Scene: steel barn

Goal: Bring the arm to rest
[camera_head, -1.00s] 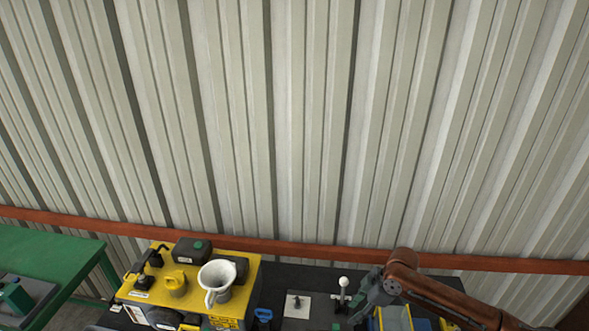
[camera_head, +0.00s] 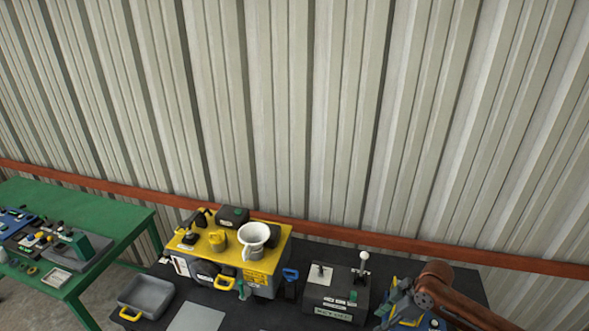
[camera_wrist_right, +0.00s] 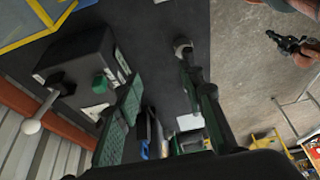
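My right arm comes in from the lower right in the head view, orange-brown, with its grey gripper (camera_head: 396,304) above the right end of the black bench (camera_head: 262,318). In the right wrist view the two dark fingers with green pads stand apart, with nothing held between them (camera_wrist_right: 158,70). The dark bench top shows beyond them. My left arm and gripper are not in the head view.
A black box with a white-knobbed lever (camera_head: 338,292) stands left of the right gripper. A blue-and-yellow tray (camera_head: 404,322) lies near the gripper. A yellow machine with a white funnel (camera_head: 257,236), a grey tray (camera_head: 146,294) and a green table (camera_head: 110,215) are farther left.

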